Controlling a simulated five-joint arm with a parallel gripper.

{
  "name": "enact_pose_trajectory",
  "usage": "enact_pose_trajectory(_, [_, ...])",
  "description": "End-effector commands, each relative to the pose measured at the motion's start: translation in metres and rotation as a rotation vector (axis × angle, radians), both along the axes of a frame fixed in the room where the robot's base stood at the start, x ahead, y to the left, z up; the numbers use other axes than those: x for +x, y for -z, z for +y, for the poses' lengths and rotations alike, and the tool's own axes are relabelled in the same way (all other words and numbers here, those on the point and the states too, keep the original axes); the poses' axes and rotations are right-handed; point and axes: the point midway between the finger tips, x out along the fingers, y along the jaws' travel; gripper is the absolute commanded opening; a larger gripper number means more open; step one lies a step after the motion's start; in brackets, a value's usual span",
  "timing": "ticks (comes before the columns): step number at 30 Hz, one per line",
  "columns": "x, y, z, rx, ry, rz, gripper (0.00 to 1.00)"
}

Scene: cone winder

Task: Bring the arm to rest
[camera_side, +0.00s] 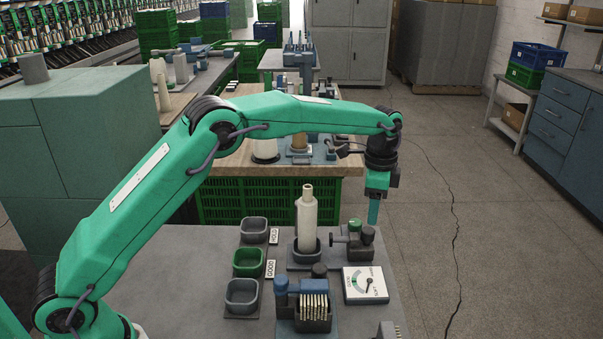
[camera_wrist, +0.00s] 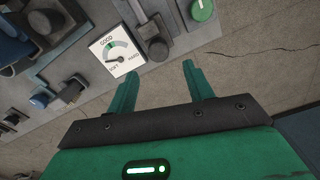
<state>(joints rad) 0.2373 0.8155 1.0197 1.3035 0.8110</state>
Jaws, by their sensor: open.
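My green arm reaches across the side view from the lower left, with the wrist at the upper right. My gripper (camera_side: 374,212) points down, near the far right corner of the grey worktable (camera_side: 170,285) in the picture. In the wrist view its two green fingers stand apart, with nothing between them (camera_wrist: 160,82). A pale spool (camera_side: 307,215) stands upright in a dark holder (camera_side: 300,256), to the left of my gripper and apart from it. The dial gauge (camera_side: 365,287) sits nearer the camera; it also shows in the wrist view (camera_wrist: 117,52).
A dark box of pale sticks (camera_side: 313,320) stands at the front. A knobbed fixture (camera_side: 354,240) is below my gripper. Open floor (camera_side: 500,220) lies right.

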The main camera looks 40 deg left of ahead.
Motion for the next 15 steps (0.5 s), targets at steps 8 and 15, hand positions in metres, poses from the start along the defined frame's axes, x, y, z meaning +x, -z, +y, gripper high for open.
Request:
enact_pose_trajectory(8, [0.0001,-0.0071,-0.0002,0.0,0.0,-0.001,0.52])
enact_pose_trajectory(15, [-0.0004,-0.0082,0.0004,-0.001,-0.002,-0.003,0.52])
